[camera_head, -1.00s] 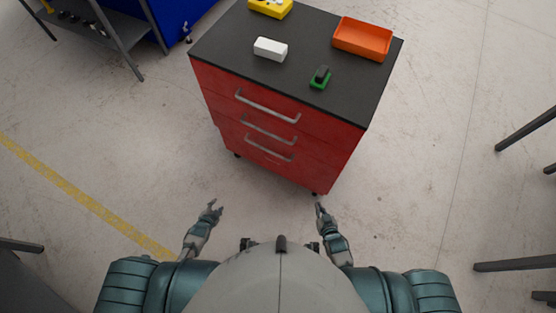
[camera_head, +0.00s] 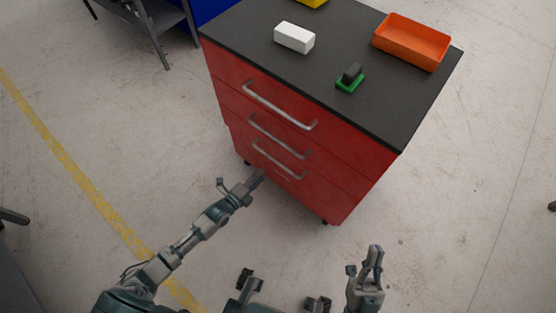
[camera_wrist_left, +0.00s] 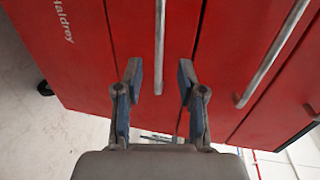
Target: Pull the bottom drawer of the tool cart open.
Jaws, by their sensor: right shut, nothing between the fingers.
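The red tool cart (camera_head: 350,185) stands ahead, with three drawers, each with a grey bar handle. The bottom drawer's handle (camera_head: 277,160) is the lowest in the head view; the drawers look shut. My left gripper (camera_head: 243,184) is low in front of the cart, close to that handle. In the left wrist view, its two fingers (camera_wrist_left: 158,85) are open, and the nearest handle (camera_wrist_left: 160,45) lines up between the fingertips. I cannot tell whether the fingers touch it. My right gripper (camera_head: 372,262) is shut and empty, held apart from the cart at the lower right.
On the dark cart top (camera_head: 340,110) are a white block (camera_head: 294,38), an orange tray (camera_head: 411,42), a green and black item (camera_head: 350,78) and a yellow object (camera_head: 313,2). A grey shelf stand (camera_head: 165,20) stands upper left. Floor around the cart is clear.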

